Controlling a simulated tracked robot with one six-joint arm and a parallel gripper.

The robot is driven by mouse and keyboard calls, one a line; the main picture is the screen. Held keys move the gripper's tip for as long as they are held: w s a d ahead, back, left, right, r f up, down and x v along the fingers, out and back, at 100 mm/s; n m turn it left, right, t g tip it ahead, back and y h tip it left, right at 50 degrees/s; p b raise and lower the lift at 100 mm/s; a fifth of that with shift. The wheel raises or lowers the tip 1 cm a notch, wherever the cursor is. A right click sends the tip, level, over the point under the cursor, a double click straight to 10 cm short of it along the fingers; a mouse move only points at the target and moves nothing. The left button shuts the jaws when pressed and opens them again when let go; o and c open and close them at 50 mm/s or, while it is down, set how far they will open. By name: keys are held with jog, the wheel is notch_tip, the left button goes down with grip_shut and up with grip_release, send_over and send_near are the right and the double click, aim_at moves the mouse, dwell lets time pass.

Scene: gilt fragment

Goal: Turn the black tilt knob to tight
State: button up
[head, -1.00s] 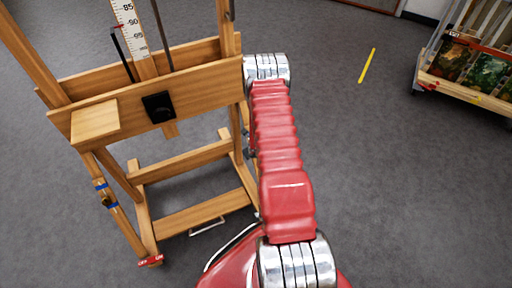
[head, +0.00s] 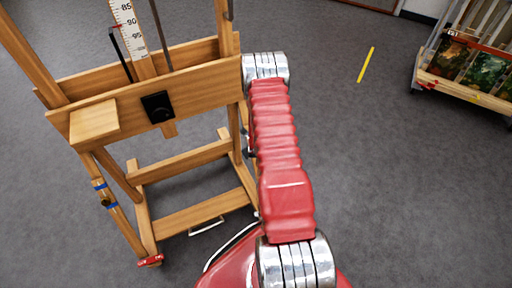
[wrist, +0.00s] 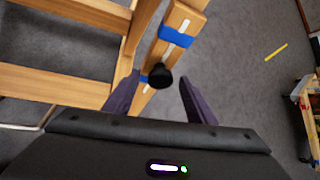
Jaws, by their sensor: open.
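The black tilt knob (wrist: 160,74) is round and sits on a wooden easel leg (wrist: 182,22) with blue tape bands, in the wrist view. My gripper (wrist: 157,79) is open, its two dark purple fingers on either side of the knob in the picture. A gap shows between the knob and the right finger; the left finger is nearer the leg. I cannot tell whether the fingertips reach as deep as the knob. The wooden easel (head: 190,95) stands left of my arm.
A black square fitting (head: 157,107) and a wooden block (head: 94,122) are on the easel's front. A cart with pictures (head: 460,85) stands far right. A yellow floor strip (head: 366,65) lies on open grey floor.

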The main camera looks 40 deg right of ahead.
jog(key=v, duration=1.3)
jog(key=shift+r, duration=0.2)
jog(key=shift+s+a, duration=0.1)
jog(key=shift+a, duration=0.05)
jog(key=s+a+n+g+y, duration=0.4)
jog(key=s+a+n, duration=0.4)
jog(key=n, duration=0.6)
jog(key=s+a+r+n+t, duration=0.1)
jog(key=a+r+n, duration=0.6)
jog(key=r, duration=0.7)
jog(key=s+a+r+n+t, duration=0.1)
jog(key=s+a+r+n, duration=0.3)
jog(key=a+r+n, duration=0.4)
jog(key=s+a+r+n+t, duration=0.1)
jog(key=s+a+r+n, duration=0.2)
jog(key=a+r+n, duration=0.5)
notch_tip(320, 180, up, 13)
jog(key=shift+s+r+n+y, duration=0.15)
jog(key=shift+s+n+y, duration=0.1)
jog(key=shift+n+y, duration=0.15)
